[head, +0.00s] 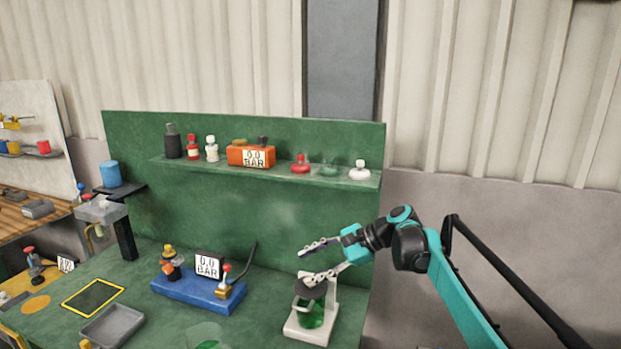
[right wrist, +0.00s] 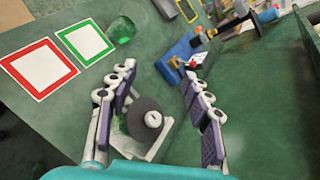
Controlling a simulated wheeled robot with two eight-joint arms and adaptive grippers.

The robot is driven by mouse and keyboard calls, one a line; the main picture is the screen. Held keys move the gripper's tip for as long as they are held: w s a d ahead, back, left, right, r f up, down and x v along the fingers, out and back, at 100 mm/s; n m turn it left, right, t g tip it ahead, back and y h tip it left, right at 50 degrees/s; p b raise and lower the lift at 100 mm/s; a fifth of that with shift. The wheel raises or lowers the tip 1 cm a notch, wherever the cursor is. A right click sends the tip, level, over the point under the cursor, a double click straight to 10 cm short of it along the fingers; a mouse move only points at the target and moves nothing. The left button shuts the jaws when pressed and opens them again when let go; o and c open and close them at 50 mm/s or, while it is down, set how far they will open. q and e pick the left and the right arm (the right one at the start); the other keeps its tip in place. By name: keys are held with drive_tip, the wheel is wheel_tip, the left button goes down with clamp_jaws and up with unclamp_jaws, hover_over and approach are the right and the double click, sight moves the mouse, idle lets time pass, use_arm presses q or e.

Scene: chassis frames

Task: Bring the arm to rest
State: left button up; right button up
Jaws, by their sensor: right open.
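My right arm (head: 455,290) comes in from the right in the head view. My right gripper (head: 312,262) is open, with its fingers spread above and beside a white stand (head: 325,325) that holds a green vessel (head: 311,312) with a dark round top. In the right wrist view my right gripper (right wrist: 157,95) shows both fingers apart. The dark round top with a white knob (right wrist: 153,119) shows between and below them, nearer the left finger. Nothing is clamped between the fingers. I cannot tell whether a finger touches the top. My left gripper is not in view.
A blue base (head: 195,290) with a 0.0 BAR display stands left of the stand. A green shelf (head: 270,172) behind carries bottles, flasks and an orange gauge box (head: 250,155). A grey tray (head: 112,325) lies at the front left. A green flask (right wrist: 121,30) stands near red and green framed squares.

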drive_tip(key=s+d+f+n+t+h, duration=0.2)
drive_tip(key=s+d+f+n+h, duration=0.1)
drive_tip(key=s, duration=0.7)
drive_tip(key=s+d+f+n+t+h, duration=0.1)
drive_tip(key=s+d+f+n+h, duration=0.3)
drive_tip(key=s+d+f, duration=0.4)
drive_tip(key=s+d+f+n+t+h, duration=0.2)
drive_tip(key=s+d+f+n+h, duration=0.2)
drive_tip(key=s, duration=0.9)
drive_tip(key=shift+d+f+n+t, duration=0.3)
drive_tip(key=shift+d+f+n, duration=0.5)
drive_tip(key=shift+d, duration=0.4)
